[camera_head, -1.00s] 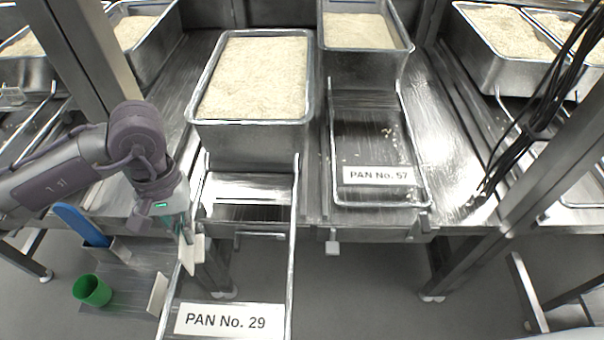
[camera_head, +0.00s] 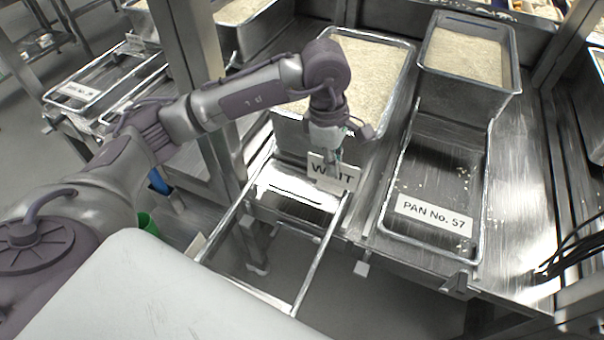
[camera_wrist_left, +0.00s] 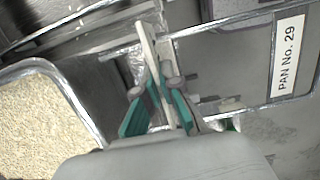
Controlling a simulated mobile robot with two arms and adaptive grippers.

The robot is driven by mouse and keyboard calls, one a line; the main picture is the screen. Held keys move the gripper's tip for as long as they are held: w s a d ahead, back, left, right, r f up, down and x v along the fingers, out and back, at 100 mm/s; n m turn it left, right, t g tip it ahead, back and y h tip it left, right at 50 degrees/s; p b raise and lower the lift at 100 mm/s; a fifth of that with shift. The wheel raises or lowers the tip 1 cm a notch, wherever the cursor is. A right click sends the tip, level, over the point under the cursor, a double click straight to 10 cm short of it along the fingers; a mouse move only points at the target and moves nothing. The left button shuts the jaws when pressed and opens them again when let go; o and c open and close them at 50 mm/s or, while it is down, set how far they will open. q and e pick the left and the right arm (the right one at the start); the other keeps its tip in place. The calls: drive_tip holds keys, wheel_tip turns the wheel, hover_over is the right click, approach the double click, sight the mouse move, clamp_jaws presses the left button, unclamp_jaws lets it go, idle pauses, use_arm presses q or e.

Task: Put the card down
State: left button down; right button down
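A white card (camera_head: 317,169) lettered in black, partly covered, apparently reading WAIT, stands upright in front of the rice pan (camera_head: 408,72). My left gripper (camera_head: 333,154) is shut on the card's upper part, above the inner end of the pull-out frame (camera_head: 325,240). In the left wrist view, the green-padded fingers (camera_wrist_left: 164,103) close around the card (camera_wrist_left: 149,48), seen almost edge-on. I cannot tell whether the card's lower edge touches the metal below. The PAN No. 29 label (camera_wrist_left: 287,55) shows on the frame in the wrist view. My right gripper is not in view.
To the right, another rice pan (camera_head: 464,62) stands behind a tray labelled PAN No. 57 (camera_head: 434,215). A green cup (camera_head: 148,223) and a blue item (camera_head: 158,182) are low at left. Black cables (camera_head: 580,245) hang at right.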

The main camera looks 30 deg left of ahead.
use_arm(q)
drive_tip(key=w+a+f+p, duration=0.1)
drive_tip(key=a+f, duration=0.2)
drive_tip(key=w+a+f+p, duration=0.1)
drive_tip(key=a+f, duration=0.2)
drive_tip(key=w+a+f+p, duration=0.1)
drive_tip(key=w+a+f, duration=0.1)
drive_tip(key=a+f, duration=0.1)
drive_tip(key=shift+a+f, duration=0.35)
drive_tip(key=shift+f, duration=0.4)
drive_tip(key=c, duration=1.3)
unclamp_jaws()
